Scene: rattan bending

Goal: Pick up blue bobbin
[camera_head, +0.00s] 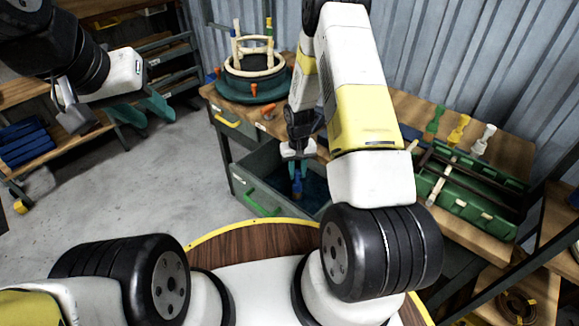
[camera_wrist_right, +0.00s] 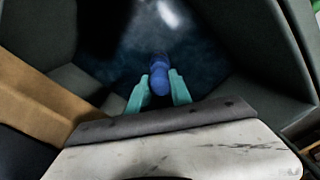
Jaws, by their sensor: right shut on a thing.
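The blue bobbin (camera_wrist_right: 159,75) is between the two teal fingers of my right gripper (camera_wrist_right: 158,88) in the right wrist view. My right gripper is shut on it. In the head view the right gripper (camera_head: 298,170) points down over the open drawer (camera_head: 262,181), with the blue bobbin (camera_head: 297,188) low between its fingers. Whether the bobbin touches the drawer floor cannot be told. My left gripper (camera_head: 143,110) is at the left, away from the workbench, with its teal fingers apart and nothing seen between them.
The workbench (camera_head: 400,108) carries a round frame with posts (camera_head: 252,68), an orange piece (camera_head: 264,112), a green tray (camera_head: 470,195), and green, yellow and white bobbins (camera_head: 457,130). The drawer walls surround my right gripper. Shelves (camera_head: 25,150) stand at the left; the floor between is clear.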

